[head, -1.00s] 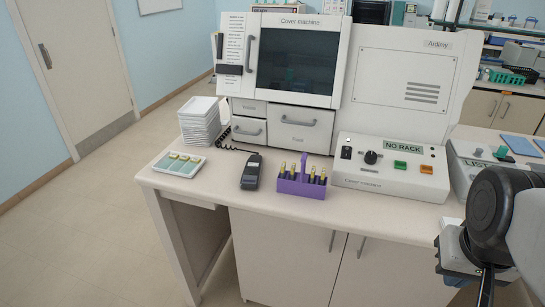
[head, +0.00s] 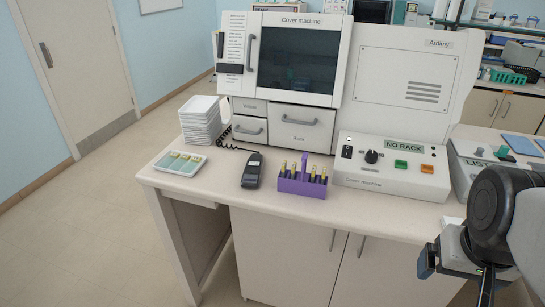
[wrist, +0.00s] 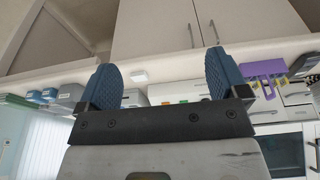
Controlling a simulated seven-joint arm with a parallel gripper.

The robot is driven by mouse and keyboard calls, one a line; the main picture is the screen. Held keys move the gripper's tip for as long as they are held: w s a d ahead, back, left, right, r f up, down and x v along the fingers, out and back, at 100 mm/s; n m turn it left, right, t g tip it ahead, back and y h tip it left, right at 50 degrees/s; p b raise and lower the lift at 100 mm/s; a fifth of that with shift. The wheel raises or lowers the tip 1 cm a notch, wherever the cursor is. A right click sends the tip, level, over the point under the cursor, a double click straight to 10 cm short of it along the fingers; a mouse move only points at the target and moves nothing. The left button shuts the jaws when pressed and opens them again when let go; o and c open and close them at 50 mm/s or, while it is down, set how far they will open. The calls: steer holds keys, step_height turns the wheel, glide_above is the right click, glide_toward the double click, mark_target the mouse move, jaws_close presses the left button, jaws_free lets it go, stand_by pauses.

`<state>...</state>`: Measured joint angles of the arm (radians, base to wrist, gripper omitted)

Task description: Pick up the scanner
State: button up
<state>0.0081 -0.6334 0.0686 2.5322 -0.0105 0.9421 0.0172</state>
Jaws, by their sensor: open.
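The scanner (head: 253,171) is a dark handheld device with a coiled cord, lying on the counter between the slide tray and the purple rack. It also shows at the right edge of the wrist view (wrist: 304,64), where the counter appears upside down. My gripper (wrist: 162,74) is open and empty, with two blue ridged fingers spread apart. In the head view my gripper is at the lower right, partly hidden behind my own arm, with one blue finger (head: 427,262) showing. It is well to the right of the scanner and apart from it.
The purple rack (head: 302,184) with several yellow-topped items stands right of the scanner. A tray with slides (head: 180,162) and a stack of white trays (head: 202,123) are to its left. The cover machine (head: 295,60) stands behind. The counter's front strip is clear.

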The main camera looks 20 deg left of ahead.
steer(key=n+t+y, duration=0.5)
steer(key=n+t, duration=0.1)
steer(key=t, duration=0.3)
glide_above(252, 173)
steer(key=s+d, duration=0.3)
steer(key=d, duration=0.1)
step_height(252, 173, down, 6)
steer(key=s+f+m, duration=0.1)
steer(key=f, duration=0.1)
steer(key=s+a+f+m+t+h, duration=0.1)
steer(key=f, duration=0.2)
steer(key=s+a+f+m, duration=0.1)
steer(key=s+f, duration=0.1)
steer(key=f, duration=0.1)
steer(key=shift+s+a+h, duration=0.1)
steer(key=shift+a+h, duration=0.1)
steer(key=shift+h, duration=0.2)
steer(key=shift+s+f+t, duration=0.15)
steer(key=shift+s+t, duration=0.05)
steer(key=shift+t, duration=0.2)
steer(key=shift+w, duration=0.1)
